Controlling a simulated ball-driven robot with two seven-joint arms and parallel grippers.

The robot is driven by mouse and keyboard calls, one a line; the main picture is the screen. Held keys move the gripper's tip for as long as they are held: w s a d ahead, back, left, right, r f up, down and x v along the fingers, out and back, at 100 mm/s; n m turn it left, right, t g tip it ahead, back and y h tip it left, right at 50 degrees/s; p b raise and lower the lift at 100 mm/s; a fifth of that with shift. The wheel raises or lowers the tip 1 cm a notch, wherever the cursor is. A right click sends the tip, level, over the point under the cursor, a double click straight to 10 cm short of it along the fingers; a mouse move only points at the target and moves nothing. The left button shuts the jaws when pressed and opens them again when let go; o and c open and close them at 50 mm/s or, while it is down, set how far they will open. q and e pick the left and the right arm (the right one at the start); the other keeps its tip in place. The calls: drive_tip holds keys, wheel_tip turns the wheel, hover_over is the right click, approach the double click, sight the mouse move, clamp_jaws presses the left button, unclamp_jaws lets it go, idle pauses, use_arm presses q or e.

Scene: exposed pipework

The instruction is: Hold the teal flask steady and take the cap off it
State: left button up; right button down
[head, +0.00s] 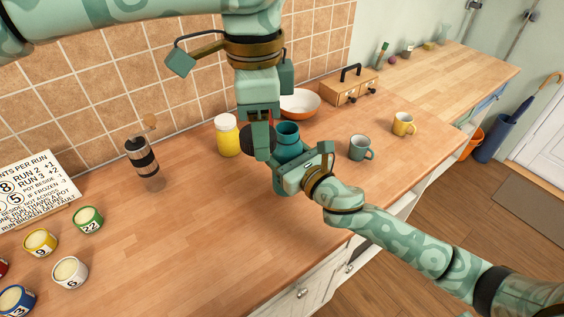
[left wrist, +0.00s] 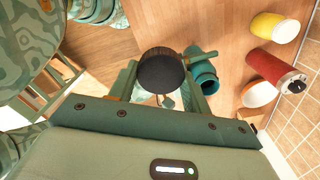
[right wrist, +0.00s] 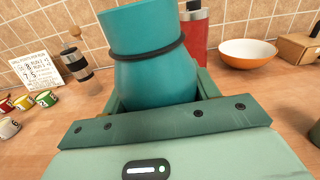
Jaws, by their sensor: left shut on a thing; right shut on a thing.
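The teal flask (head: 287,131) stands on the wooden counter with its top uncovered. Its open mouth shows in the left wrist view (left wrist: 205,80), and its body with a dark ring fills the right wrist view (right wrist: 155,75). My right gripper (head: 286,174) is shut on the flask's body. The black round cap (head: 252,140) is apart from the flask, just left of its mouth. My left gripper (head: 262,143) points down and is shut on the cap (left wrist: 161,70). My left gripper partly hides the cap in the head view.
A yellow jar (head: 227,138) and a red container (right wrist: 194,35) stand near the flask. An orange-white bowl (head: 300,104), teal mug (head: 360,148) and yellow mug (head: 403,124) are further right. A grinder (head: 145,163) stands left.

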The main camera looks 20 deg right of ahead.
wheel_tip(320, 180, down, 4)
drive_tip(key=shift+w+r+b, duration=0.15)
drive_tip(key=shift+b, duration=0.8)
drive_tip(key=shift+r, duration=0.15)
drive_tip(key=shift+c, duration=2)
unclamp_jaws()
drive_tip(key=shift+f, duration=0.2)
